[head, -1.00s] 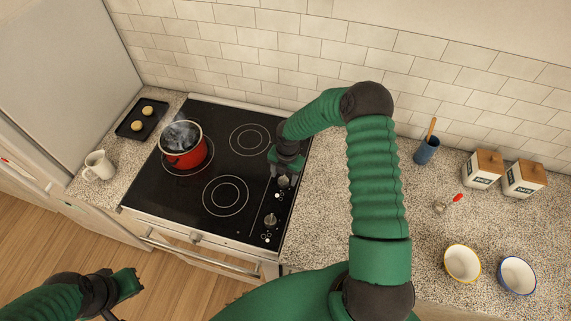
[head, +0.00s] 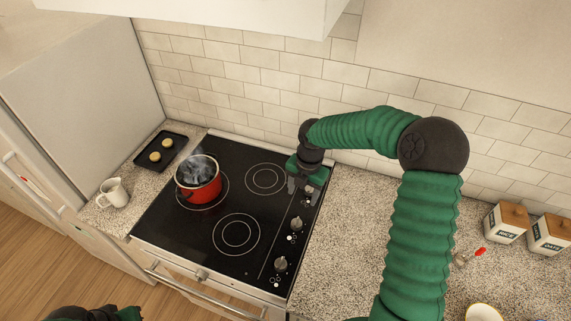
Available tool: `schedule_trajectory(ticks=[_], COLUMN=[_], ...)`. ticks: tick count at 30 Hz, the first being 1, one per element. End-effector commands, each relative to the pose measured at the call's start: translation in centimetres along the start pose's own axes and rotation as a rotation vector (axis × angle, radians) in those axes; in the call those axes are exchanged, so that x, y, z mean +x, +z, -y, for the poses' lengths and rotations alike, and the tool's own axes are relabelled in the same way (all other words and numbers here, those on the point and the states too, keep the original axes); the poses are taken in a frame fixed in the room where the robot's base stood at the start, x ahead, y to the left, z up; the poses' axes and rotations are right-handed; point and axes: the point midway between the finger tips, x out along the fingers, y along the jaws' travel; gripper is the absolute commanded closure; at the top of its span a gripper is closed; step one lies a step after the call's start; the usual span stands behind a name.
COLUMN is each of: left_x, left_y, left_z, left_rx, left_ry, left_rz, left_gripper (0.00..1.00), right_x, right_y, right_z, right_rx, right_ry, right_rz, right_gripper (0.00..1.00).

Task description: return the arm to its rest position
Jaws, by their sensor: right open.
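My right arm (head: 418,240) is green and ribbed with dark joints. It rises from the bottom right, bends at a dark elbow and reaches left over the cooktop's right side. My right gripper (head: 301,186) points down above the back part of the knob strip, its fingers apart, with nothing seen between them. It covers part of the knobs there; whether it touches one I cannot tell. My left gripper (head: 125,314) shows only as a dark and green bit at the bottom left edge; its fingers are mostly cut off.
A tray of buns (head: 178,142) and a white mug (head: 114,191) stand left. Canisters (head: 505,222) and a white bowl (head: 483,312) stand right. An upper cabinet (head: 250,14) hangs above.

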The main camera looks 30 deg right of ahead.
Motion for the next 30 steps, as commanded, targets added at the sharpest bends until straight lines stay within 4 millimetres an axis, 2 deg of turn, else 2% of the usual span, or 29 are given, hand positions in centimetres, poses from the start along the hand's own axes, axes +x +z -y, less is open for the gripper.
schedule_trajectory(ticks=[5, 8, 11, 15, 21, 25, 27, 30], left_x=[0.4, 1.5, 3.1, 5.2, 7.9, 8.8, 9.1, 9.0], left_y=[0.1, 0.3, 0.7, 1.2, 1.9, 2.1, 2.1, 2.1], left_z=[0.0, 0.0, 0.0, 0.0, 0.0, 0.0, 0.0, 0.0], left_rx=[0.0, 0.0, 0.0, 0.0, 0.0, 0.0, 0.0, 0.0], left_ry=[0.0, 0.0, 0.0, 0.0, 0.0, 0.0, 0.0, 0.0], left_rz=[0.0, 0.0, 0.0, 0.0, 0.0, 0.0, 0.0, 0.0], left_gripper=[1.0, 1.0, 1.0, 1.0, 1.0, 1.0, 1.0, 1.0], right_x=[0.4, 1.4, 2.7, 4.0, 5.3, 5.8, 5.9, 5.8], right_y=[-0.6, -2.9, -6.3, -10.7, -15.6, -17.7, -18.3, -18.6], right_z=[0.0, 0.1, 0.7, 2.3, 5.2, 6.5, 6.9, 7.2], right_rx=[0.03, 0.165, 0.426, 0.883, 1.571, 1.909, 2.017, 2.084], right_ry=[-0.005, -0.018, -0.024, 0.012, 0.131, 0.186, 0.199, 0.206], right_rz=[0.003, 0.015, 0.041, 0.075, 0.041, -0.027, -0.056, -0.074], right_gripper=[0.41, 0.41, 0.41, 0.41, 0.41, 0.41, 0.41, 0.41])
